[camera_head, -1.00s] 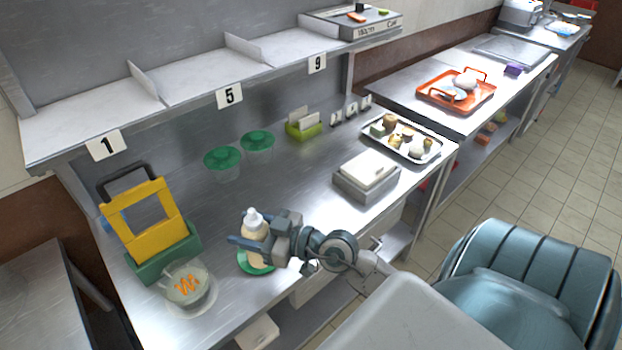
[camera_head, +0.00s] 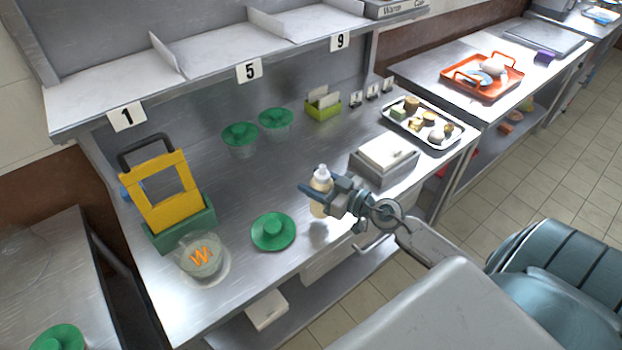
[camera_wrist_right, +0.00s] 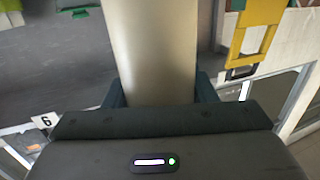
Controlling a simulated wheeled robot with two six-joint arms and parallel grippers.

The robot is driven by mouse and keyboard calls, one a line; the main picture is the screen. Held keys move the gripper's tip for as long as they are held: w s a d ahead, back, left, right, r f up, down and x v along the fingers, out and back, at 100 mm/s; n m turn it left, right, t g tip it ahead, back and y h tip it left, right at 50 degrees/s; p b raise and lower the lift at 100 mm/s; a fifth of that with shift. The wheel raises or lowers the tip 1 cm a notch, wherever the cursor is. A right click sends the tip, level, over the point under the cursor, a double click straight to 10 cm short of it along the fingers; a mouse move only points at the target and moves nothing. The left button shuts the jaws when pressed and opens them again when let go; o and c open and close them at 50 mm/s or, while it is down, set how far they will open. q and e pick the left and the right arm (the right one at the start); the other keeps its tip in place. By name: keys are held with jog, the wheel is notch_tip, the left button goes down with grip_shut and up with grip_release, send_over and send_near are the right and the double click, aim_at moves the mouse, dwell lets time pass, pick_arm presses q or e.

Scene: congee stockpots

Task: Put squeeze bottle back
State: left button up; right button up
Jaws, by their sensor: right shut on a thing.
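The squeeze bottle (camera_head: 320,181) is pale with a white nozzle and stands upright in the head view. My right gripper (camera_head: 322,196) is shut on it, over the front part of the steel counter (camera_head: 225,290). The bottle fills the middle of the right wrist view (camera_wrist_right: 160,50), between the fingers. I cannot tell whether its base touches the counter. My left gripper is not in view.
A green lid (camera_head: 273,232) lies left of the bottle, beside a bowl with an orange squiggle (camera_head: 201,256). A yellow frame in a green base (camera_head: 180,232) stands farther left. A grey box (camera_head: 384,164) and a tray of food (camera_head: 430,124) are on the right. Lidded green tubs (camera_head: 240,138) stand behind.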

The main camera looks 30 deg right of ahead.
jog(key=w+d+f+b, duration=0.2)
jog(key=w+f+b, duration=0.2)
jog(key=w, duration=0.2)
jog(key=shift+d, duration=0.15)
jog(key=shift+o, duration=1.4)
jog(key=shift+f, duration=0.2)
jog(key=o, duration=0.4)
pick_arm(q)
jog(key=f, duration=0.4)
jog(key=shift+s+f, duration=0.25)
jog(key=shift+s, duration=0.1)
pick_arm(e)
jog(key=shift+o, duration=0.2)
jog(key=shift+r, duration=0.1)
